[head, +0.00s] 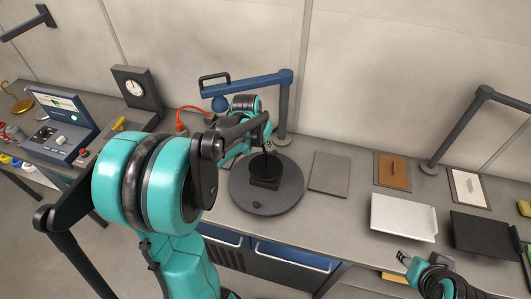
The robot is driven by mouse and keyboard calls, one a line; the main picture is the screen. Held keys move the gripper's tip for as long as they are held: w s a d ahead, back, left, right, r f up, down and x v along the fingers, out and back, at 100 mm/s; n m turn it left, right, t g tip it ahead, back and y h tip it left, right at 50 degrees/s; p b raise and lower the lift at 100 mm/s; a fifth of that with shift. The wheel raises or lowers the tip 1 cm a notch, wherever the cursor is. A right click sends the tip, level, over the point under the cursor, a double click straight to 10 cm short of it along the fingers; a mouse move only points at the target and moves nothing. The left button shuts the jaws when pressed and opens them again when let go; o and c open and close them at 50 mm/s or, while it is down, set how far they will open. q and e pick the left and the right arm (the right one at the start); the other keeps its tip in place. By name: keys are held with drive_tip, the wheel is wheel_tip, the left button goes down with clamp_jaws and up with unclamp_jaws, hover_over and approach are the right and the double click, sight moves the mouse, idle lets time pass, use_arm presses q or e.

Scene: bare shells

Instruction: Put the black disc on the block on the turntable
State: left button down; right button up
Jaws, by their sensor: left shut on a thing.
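The grey round turntable (291,196) lies on the bench in the middle of the head view. A dark square block (264,185) sits near its centre. The black disc (263,168) is at the top of the block; I cannot tell whether it rests on it or is just above. My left gripper (267,150) reaches down from behind my teal arm and is shut on the disc, its fingertips small and dark. My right gripper (403,257) is low at the right, away from the turntable; its jaws are too small to read.
A blue lamp-like arm on a post (284,100) stands behind the turntable. A flat grey plate (329,173) lies to its right, then a brown board (393,171), a white tray (403,217) and a black tray (482,232). A clock box (136,90) and blue console (62,125) stand left.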

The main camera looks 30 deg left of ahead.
sight(264, 150)
use_arm(q)
drive_tip(key=shift+f, duration=0.25)
drive_tip(key=f, duration=0.3)
drive_tip(key=shift+w+f+b, duration=0.2)
drive_tip(key=shift+f+b, duration=0.1)
drive_tip(key=shift+f, duration=0.1)
drive_tip(key=shift+s+r, duration=0.1)
drive_tip(key=shift+f, duration=0.25)
drive_tip(key=c, duration=1.6)
unclamp_jaws()
drive_tip(key=shift+c, duration=0.2)
drive_tip(key=shift+r, duration=0.15)
